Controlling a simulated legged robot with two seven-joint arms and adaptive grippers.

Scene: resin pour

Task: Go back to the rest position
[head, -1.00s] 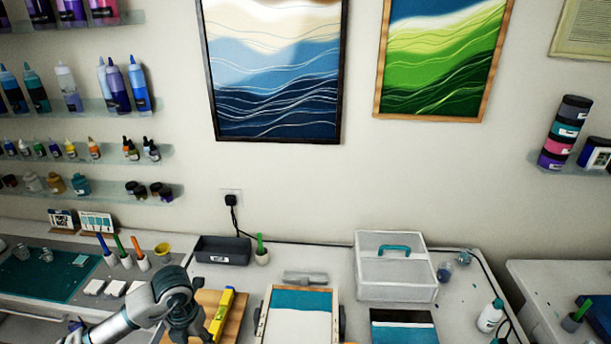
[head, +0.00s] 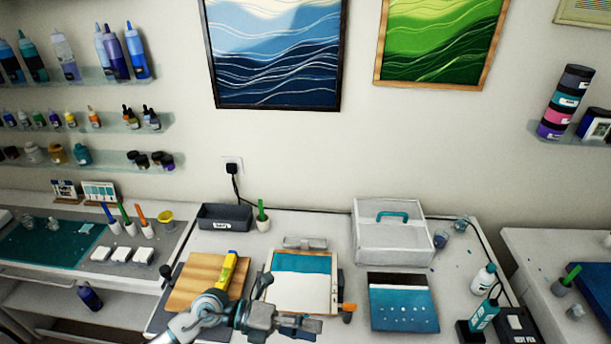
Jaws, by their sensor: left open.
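My left gripper (head: 304,323) is at the bottom middle of the head view, with its arm coming in from the lower left. It is open, with its fingers pointing right. It is in front of the lower edge of a panel (head: 302,294) painted teal at the top and pale below. I see nothing held in it. Whether it touches anything below is hard to tell. My right gripper is not in view.
A yellow level (head: 228,270) lies on a wooden board (head: 190,283) beside my left arm. Right of the panel are a teal and black picture (head: 403,303), a white box (head: 391,239) with a teal handle, and bottles (head: 484,280). A grey tray (head: 224,217) stands behind.

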